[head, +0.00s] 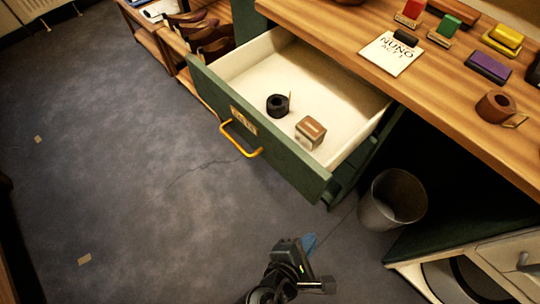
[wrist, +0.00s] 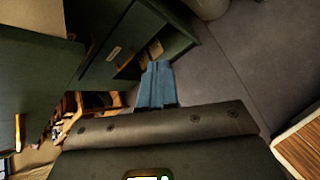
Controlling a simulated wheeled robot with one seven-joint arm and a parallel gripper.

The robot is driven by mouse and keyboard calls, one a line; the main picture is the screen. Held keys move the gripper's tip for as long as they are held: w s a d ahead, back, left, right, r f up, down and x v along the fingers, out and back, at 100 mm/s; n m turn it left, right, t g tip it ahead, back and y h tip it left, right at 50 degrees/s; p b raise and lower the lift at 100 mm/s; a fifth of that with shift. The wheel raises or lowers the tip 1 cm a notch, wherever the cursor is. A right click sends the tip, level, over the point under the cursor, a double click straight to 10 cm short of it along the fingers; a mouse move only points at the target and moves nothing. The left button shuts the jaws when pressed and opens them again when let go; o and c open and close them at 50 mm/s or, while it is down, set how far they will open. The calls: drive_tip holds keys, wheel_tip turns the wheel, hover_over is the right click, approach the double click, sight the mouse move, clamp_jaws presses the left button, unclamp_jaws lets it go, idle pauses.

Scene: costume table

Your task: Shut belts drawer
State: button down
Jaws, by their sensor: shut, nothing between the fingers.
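The open drawer (head: 290,168) is pulled far out of the green cabinet under the worktop. Its green front has a small label (head: 243,119), too blurred to read surely, and a yellow handle (head: 238,143). A dark rolled belt (head: 278,105) and a small brown box (head: 310,132) lie inside on the pale bottom. My gripper (head: 309,243) is below and in front of the drawer's near corner, apart from it. Its blue fingers (wrist: 157,85) are shut and empty. In the wrist view a green panel with a yellow handle (wrist: 18,132) shows at left.
A metal bin (head: 393,200) stands on the floor right of the drawer. The worktop (head: 445,95) above holds stamps, a card (head: 391,54) and a brown roll (head: 495,106). A wooden shelf with shoes (head: 205,35) stands behind left.

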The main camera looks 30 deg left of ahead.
drive_tip(key=a+n+t+b, duration=0.2)
drive_tip(key=a+n, duration=0.1)
drive_tip(key=a, duration=0.4)
drive_tip(key=n+t+h+b, duration=0.3)
drive_tip(key=t+h+b, duration=0.1)
drive_tip(key=t+b, duration=0.1)
approach(270, 151)
drive_tip(key=b+x, duration=0.1)
drive_tip(key=x, duration=0.6)
drive_tip(key=shift+a+f, duration=0.15)
drive_tip(key=shift+w+d, duration=0.25)
drive_tip(key=shift+w, duration=0.2)
drive_tip(key=x, duration=1.5)
drive_tip(key=p+x, duration=0.1)
drive_tip(key=x, duration=0.7)
drive_tip(key=shift+w+f, duration=0.15)
drive_tip(key=shift+f, duration=0.25)
drive_tip(key=shift+w+d+r, duration=0.1)
drive_tip(key=shift+w+r, duration=0.05)
drive_tip(key=shift+w, duration=0.15)
